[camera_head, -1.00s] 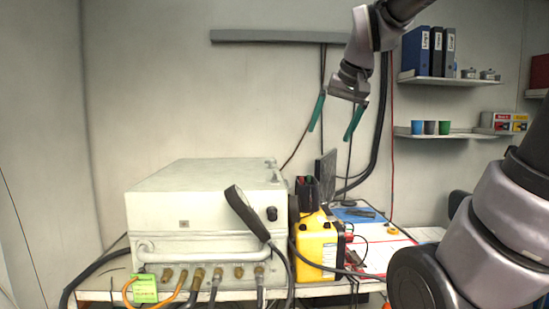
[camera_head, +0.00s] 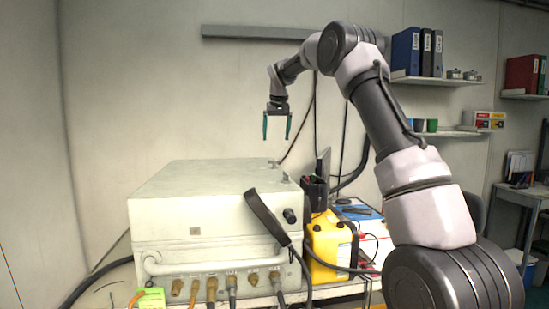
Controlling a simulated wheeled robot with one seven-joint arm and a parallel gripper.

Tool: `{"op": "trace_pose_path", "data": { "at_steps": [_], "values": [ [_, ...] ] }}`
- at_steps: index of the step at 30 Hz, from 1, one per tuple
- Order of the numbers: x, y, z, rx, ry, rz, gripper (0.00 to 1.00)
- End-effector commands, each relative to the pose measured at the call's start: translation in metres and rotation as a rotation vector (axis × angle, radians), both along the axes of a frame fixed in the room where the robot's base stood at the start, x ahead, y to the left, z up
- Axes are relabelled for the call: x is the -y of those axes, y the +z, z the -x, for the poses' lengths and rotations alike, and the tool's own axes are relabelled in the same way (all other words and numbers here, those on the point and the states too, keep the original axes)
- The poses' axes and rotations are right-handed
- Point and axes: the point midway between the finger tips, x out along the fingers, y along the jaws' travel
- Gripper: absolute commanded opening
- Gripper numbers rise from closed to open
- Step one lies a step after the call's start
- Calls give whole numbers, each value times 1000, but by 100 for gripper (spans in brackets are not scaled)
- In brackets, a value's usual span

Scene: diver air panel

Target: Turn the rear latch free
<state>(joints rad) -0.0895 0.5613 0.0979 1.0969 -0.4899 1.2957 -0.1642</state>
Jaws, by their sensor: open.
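The air panel (camera_head: 195,205) is a pale grey-white box with a lid, standing on a table at the lower left centre. Small fittings (camera_head: 284,176) show on the right edge of its top, toward the back; I cannot tell which one is the rear latch. My gripper (camera_head: 277,136) hangs above the back right part of the box, pointing down. Its two green fingers are apart with nothing between them. It looks clear of the lid, but its exact depth is hard to tell.
A yellow case (camera_head: 328,242) stands right of the box. Hoses and brass connectors (camera_head: 212,287) line the front. Cables hang behind on the wall. Shelves (camera_head: 436,80) are at the upper right.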

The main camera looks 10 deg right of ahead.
Motion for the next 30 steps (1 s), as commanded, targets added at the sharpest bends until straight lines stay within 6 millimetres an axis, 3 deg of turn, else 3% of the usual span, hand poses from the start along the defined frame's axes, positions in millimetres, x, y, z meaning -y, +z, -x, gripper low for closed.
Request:
{"op": "trace_pose_path", "data": {
  "at_steps": [15,21,29,30],
  "values": [
    [0,-81,-33,-3,-1,0,95],
    [0,-94,-38,-1,0,0,95],
    [0,-95,-39,0,-1,0,95],
    [0,-95,-39,0,-1,0,91]
  ]
}}
